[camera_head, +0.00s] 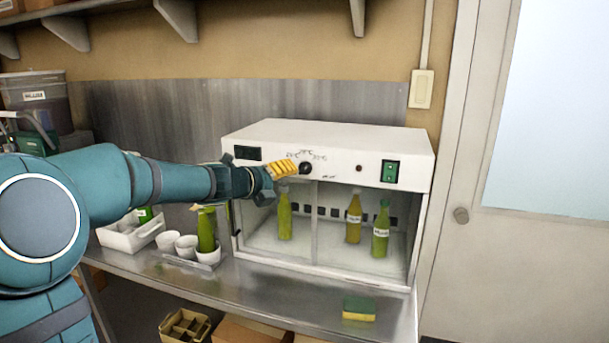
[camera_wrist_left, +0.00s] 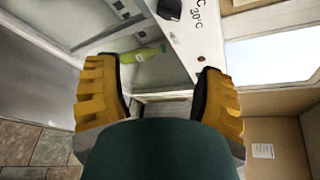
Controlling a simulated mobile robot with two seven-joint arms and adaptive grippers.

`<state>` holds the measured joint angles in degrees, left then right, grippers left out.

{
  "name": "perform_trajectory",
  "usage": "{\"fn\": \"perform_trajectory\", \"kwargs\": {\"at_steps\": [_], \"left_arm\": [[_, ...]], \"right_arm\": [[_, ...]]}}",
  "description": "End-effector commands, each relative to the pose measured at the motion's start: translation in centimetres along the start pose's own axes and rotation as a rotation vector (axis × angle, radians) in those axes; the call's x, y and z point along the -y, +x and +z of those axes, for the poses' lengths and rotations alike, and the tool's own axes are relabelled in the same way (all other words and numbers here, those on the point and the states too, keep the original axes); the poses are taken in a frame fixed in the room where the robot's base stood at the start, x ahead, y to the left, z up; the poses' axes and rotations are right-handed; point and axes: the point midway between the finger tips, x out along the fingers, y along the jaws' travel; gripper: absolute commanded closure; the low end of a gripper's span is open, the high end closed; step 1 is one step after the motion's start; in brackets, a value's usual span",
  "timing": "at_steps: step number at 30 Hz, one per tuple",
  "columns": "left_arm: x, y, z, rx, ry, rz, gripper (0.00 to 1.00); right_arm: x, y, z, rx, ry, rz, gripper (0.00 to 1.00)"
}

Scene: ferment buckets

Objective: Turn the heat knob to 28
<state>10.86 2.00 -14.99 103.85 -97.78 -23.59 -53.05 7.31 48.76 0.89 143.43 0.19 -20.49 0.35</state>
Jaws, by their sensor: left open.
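The heat knob (camera_head: 305,167) is a small black dial on the front top panel of a white cabinet (camera_head: 340,140), with temperature marks printed around it. My left gripper (camera_head: 290,168), with yellow ridged fingers, is just left of the knob; whether it touches the knob cannot be told. In the left wrist view the two fingers (camera_wrist_left: 160,92) are spread wide with nothing between them. The knob (camera_wrist_left: 170,9) shows there at the top edge, partly cut off, beside a "30°C" mark. The knob's exact setting is too small to read. My right gripper is not in view.
Green and yellow bottles (camera_head: 353,219) stand inside the cabinet. A green rocker switch (camera_head: 389,171) is right of the knob. Left of the cabinet are white cups (camera_head: 187,246), a bottle and a white tray (camera_head: 130,235). A sponge (camera_head: 359,309) lies on the steel bench's front.

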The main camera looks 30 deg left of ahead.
Motion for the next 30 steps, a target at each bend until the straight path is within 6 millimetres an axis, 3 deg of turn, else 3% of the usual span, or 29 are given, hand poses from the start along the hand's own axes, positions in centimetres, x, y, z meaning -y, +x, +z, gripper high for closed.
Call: {"fn": "perform_trajectory", "kwargs": {"at_steps": [3,8,24,30], "left_arm": [[0.7,-1.9,2.4,0.038,0.125,0.000,0.31],[0.8,-1.6,2.9,0.045,0.164,0.003,0.31],[0.8,8.2,3.2,0.042,0.159,0.002,0.31],[0.8,10.7,3.4,0.043,0.158,0.003,0.31]], "right_arm": [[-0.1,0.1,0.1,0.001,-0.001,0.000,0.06],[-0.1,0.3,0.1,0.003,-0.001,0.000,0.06],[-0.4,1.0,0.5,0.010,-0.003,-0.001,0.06],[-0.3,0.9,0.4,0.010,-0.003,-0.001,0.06]]}}
